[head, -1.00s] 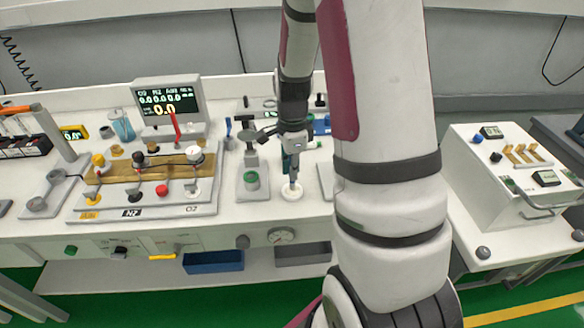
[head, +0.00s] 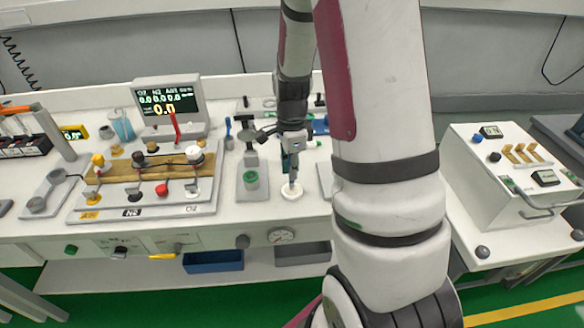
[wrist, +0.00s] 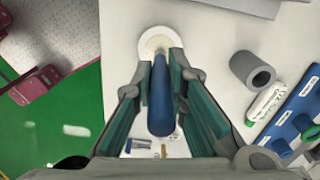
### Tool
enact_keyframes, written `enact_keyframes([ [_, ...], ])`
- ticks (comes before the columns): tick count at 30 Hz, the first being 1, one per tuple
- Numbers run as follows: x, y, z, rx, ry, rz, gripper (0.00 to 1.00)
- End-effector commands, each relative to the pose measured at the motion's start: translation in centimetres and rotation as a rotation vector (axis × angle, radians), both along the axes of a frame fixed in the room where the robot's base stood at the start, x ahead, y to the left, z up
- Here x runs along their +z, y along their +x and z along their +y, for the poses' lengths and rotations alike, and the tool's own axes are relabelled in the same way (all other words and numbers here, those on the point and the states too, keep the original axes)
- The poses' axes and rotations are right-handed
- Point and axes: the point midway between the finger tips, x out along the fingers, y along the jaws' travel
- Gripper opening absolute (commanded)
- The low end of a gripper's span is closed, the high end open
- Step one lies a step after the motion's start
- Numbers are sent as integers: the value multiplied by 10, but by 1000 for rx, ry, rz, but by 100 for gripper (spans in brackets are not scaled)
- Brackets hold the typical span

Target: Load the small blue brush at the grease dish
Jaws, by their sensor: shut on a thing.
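My gripper (head: 290,168) is shut on the small blue brush (wrist: 161,98), which lies between its two fingers in the wrist view. The brush handle points toward the camera and its far end points at the grease dish. The grease dish (head: 292,191) is a small round white dish on the bench top, right below the fingertips. In the wrist view the dish (wrist: 150,42) shows just past the brush's far end, with a cream-coloured middle. The brush tip is at or over the dish; I cannot tell whether it touches the grease.
Further left is a brass manifold panel (head: 140,168) below a display (head: 168,100). In the wrist view a grey cylinder (wrist: 252,70) and a blue rack (wrist: 292,118) lie right. The bench's front edge is close.

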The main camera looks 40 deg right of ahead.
Motion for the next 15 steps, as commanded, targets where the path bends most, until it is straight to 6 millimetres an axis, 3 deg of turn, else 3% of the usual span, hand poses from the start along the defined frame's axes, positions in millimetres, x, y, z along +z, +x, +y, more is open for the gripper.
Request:
enact_keyframes([
  [15,41,0,0,-1,-2,-4,0],
])
